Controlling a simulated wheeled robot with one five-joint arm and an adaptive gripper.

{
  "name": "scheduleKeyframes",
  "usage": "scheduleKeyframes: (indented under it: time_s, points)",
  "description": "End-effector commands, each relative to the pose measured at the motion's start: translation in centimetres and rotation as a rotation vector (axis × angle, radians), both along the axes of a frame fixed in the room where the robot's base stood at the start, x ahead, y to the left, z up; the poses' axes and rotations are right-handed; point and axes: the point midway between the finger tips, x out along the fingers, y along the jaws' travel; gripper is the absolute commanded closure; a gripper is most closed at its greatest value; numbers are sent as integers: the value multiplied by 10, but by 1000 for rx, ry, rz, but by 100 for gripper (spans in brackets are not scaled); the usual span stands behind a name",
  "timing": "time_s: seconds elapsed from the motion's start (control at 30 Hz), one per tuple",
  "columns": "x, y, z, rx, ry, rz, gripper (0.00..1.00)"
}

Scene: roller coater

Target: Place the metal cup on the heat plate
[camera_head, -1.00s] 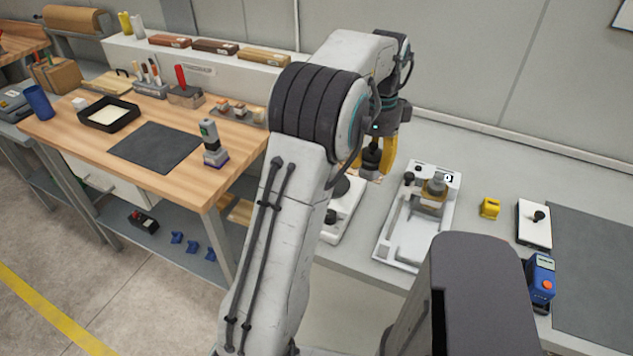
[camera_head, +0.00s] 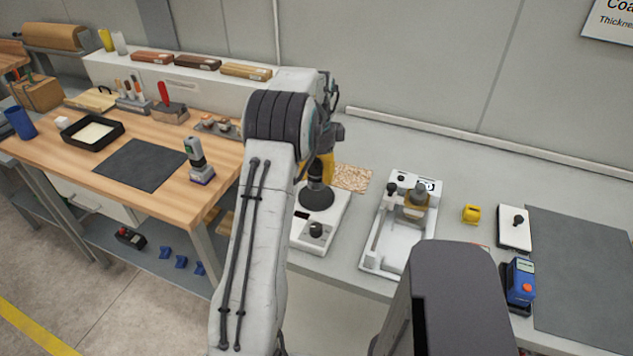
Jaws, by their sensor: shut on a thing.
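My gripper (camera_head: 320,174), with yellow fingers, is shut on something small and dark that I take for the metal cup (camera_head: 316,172). The arm and fingers hide much of it. The heat plate (camera_head: 328,216) is a white unit with a dark round disc on top and a black knob at the front. My gripper is over the disc in the picture. I cannot tell whether the cup touches the disc.
A white coating machine (camera_head: 382,244) stands just right of the heat plate. A patterned sheet (camera_head: 352,178) lies behind. A yellow block (camera_head: 471,214), a white pad (camera_head: 515,228), a blue meter (camera_head: 520,284) and a dark mat (camera_head: 585,265) are farther right.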

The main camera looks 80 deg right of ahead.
Motion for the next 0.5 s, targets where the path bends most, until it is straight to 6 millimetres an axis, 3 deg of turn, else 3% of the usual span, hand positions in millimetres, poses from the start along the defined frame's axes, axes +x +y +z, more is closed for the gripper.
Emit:
scheduleKeyframes:
  time_s: [0.3,0.5]
  points:
    - [0,0,-32,1,0,0,90]
    - [0,0,-39,-1,0,0,90]
